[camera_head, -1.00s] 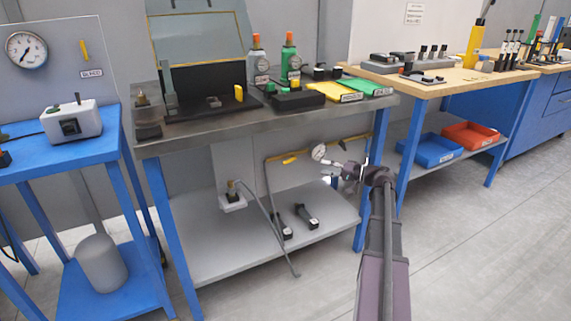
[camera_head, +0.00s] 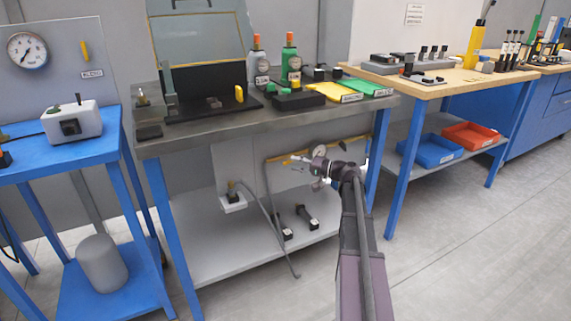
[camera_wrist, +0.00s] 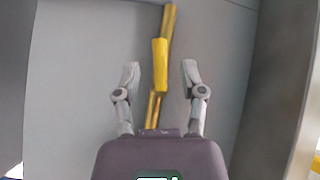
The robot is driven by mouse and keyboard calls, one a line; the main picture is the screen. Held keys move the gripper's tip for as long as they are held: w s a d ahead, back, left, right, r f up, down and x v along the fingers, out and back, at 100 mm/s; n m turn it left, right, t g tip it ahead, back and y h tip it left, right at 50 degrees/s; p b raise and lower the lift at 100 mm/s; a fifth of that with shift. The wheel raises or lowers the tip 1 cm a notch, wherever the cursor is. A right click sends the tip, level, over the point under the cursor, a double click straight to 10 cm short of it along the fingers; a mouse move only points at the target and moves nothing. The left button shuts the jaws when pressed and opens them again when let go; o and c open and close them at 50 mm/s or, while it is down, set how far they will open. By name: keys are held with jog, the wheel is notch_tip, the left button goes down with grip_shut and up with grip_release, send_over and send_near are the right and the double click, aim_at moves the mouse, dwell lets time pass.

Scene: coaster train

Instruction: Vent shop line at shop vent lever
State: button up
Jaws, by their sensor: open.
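A yellow lever (camera_wrist: 160,65) lies along a thinner yellow pipe (camera_wrist: 168,20) in the wrist view. That pipe also shows below the middle bench in the head view (camera_head: 276,159). I cannot read any label marking it as the shop vent lever. My gripper (camera_wrist: 159,80) is open, with one finger on each side of the lever and gaps on both sides. Whether it is level with the lever in depth is hard to tell. In the head view my gripper (camera_head: 298,164) is in front of the pipe and hides part of the lever.
The bench top (camera_head: 190,140) is above the arm, and the lower shelf (camera_head: 205,255) is below with a hose and black tools. Another yellow handle (camera_head: 85,51) is on the left panel. The floor at right is clear.

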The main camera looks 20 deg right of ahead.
aim_at(288, 162)
jog(key=shift+x, duration=1.65)
grip_shut()
jog(key=shift+a, duration=0.4)
jog(key=shift+d, duration=0.55)
